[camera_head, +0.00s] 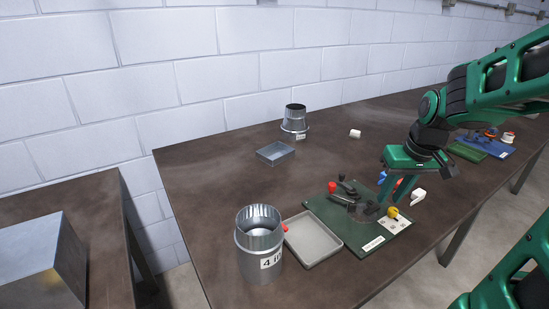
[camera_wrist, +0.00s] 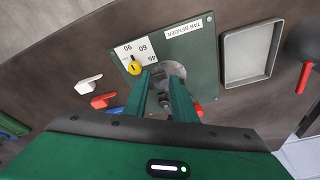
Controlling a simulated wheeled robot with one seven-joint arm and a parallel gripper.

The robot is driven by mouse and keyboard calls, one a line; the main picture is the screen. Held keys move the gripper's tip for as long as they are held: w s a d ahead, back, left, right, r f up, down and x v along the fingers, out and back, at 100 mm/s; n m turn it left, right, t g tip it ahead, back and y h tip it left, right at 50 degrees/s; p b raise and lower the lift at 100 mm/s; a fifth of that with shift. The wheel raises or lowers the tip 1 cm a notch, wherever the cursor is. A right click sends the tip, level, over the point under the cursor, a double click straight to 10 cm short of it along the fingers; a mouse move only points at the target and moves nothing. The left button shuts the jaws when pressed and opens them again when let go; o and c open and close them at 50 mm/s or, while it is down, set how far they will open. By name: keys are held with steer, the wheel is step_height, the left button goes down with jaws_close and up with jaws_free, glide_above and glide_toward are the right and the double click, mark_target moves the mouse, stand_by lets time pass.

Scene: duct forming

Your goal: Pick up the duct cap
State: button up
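No part is labelled as the duct cap. A shallow rectangular sheet-metal piece (camera_head: 275,153) lies on the table toward the back left. A round grey metal piece (camera_wrist: 174,70) shows at the tab bender (camera_wrist: 200,50), partly hidden behind my fingers; I cannot tell whether it is a loose cap or part of the bender. My gripper (camera_head: 390,196) is above the green tab bender plate (camera_head: 325,215), pointing down. In the wrist view my gripper (camera_wrist: 162,76) has its two fingers apart, with a gap between them. I see nothing clearly held.
A metal duct collar (camera_head: 259,245) and a grey tray (camera_head: 312,240) stand left of the bender. Another collar (camera_head: 294,120) stands at the back. Red, white and blue clamps (camera_wrist: 104,100) lie close to my gripper. The table's left middle is clear.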

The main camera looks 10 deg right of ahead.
mark_target(286, 146)
steer(key=w+n+t, duration=0.1)
steer(key=w, duration=0.5)
steer(key=w+a+f+n+t+y, duration=0.1)
steer(key=w, duration=0.5)
steer(key=w+a+f+n+t, duration=0.1)
steer(key=w+n, duration=0.1)
steer(key=w, duration=0.5)
steer(key=shift+a+f+y, duration=0.1)
steer(key=shift+y, duration=0.3)
steer(key=w+a+f+n+t+y, duration=0.1)
steer(key=w+a+t, duration=0.1)
steer(key=w, duration=0.5)
steer(key=w+a+f+n+t+y, duration=0.1)
steer(key=w+a+f+t+y, duration=0.1)
steer(key=w, duration=0.5)
steer(key=w+a+f+n+t+y, duration=0.1)
steer(key=w+a+n, duration=0.1)
steer(key=w, duration=0.6)
steer(key=shift+f+t+y, duration=0.3)
steer(key=shift+t+y, duration=0.1)
steer(key=x, duration=1.1)
steer(key=shift+a, duration=0.15)
jaws_close()
